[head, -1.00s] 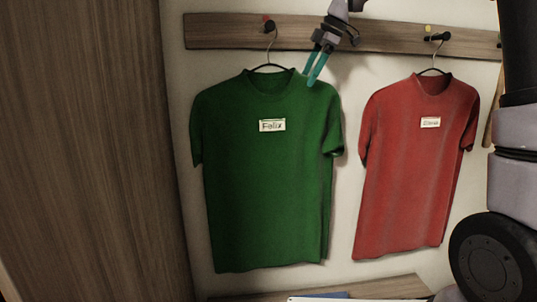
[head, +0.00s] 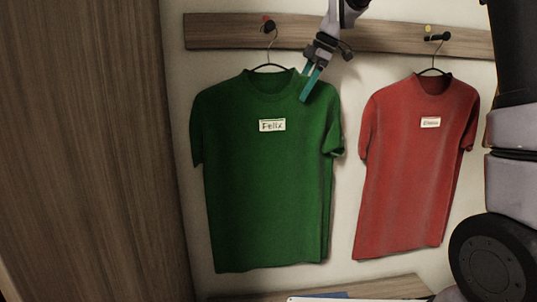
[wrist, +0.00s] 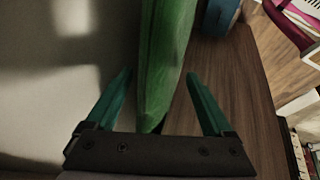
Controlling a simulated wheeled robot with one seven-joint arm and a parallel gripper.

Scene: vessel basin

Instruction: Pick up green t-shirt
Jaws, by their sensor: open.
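The green t-shirt (head: 262,190) hangs on a hanger (head: 270,50) from a wall hook in the head view, with a white "Felix" label on its chest. My gripper (head: 309,84) is open at the shirt's upper right shoulder, its teal fingers pointing down and overlapping the shirt. In the wrist view the shirt (wrist: 163,55) shows edge-on as a narrow green strip between the two spread fingers of my gripper (wrist: 158,75). I cannot tell whether either finger touches the cloth.
A red t-shirt (head: 408,180) with its own label hangs to the right on the same wooden rail (head: 225,32). A brown wood panel (head: 80,150) stands at the left. A wooden bench (head: 380,287) lies below. Bare wall shows between the shirts.

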